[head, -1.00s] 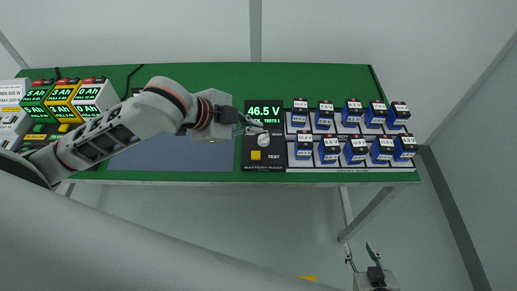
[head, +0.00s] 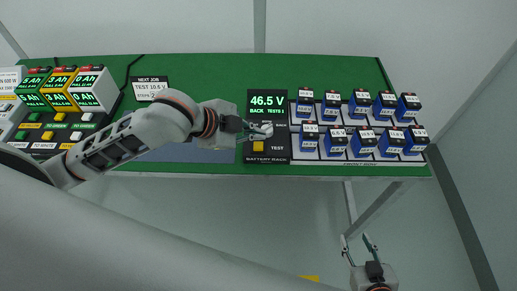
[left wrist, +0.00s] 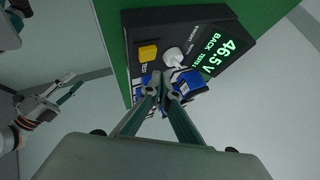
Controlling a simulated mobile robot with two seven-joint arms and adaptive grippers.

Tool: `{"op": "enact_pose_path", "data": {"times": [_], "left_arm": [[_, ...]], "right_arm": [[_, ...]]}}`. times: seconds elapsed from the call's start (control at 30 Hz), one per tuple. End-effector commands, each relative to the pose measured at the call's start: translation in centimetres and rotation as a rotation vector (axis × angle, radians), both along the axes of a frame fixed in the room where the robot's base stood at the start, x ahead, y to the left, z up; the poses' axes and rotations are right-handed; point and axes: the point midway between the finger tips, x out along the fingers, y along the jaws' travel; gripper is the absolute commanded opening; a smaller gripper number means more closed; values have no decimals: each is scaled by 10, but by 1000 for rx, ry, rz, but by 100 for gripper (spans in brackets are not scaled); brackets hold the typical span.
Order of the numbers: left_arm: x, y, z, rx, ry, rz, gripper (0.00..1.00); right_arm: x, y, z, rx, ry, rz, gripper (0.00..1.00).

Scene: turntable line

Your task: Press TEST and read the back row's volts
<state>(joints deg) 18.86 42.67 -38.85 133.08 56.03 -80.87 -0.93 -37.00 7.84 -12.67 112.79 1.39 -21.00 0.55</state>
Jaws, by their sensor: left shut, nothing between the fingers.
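The black battery rack panel (head: 282,156) has a green display (head: 268,104) reading "46.5 V" with "BACK" and "TESTS 1" below; it also shows in the left wrist view (left wrist: 218,56). The yellow TEST button (head: 258,146) is on its lower part, also in the left wrist view (left wrist: 148,53). A white knob (left wrist: 173,57) sits beside it. My left gripper (head: 264,131) is shut and empty over the panel by the knob; its fingertips (left wrist: 160,88) appear just short of knob and button. Contact cannot be told. My right gripper (head: 359,243) is open and empty, in front of the table.
Blue batteries stand in a back row (head: 332,104) and a front row (head: 336,141) right of the panel. A card (head: 151,88) reads "NEXT JOB TEST 10.5 V", its last line partly unclear. Chargers (head: 93,88) with coloured buttons stand at the left. Green table is clear behind the panel.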

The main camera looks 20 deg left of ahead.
Motion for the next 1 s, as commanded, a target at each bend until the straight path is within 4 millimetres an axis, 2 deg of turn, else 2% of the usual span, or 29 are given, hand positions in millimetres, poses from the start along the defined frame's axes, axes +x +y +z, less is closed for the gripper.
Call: {"op": "enact_pose_path", "data": {"times": [0.27, 1.0], "left_arm": [[0, 0, -15, 0, -2, 0, 0], [0, 0, -15, 0, -2, -1, 0]], "right_arm": [[-1, -5, -7, -7, 3, -3, 38], [-4, -7, -13, -12, 13, -4, 38]]}}
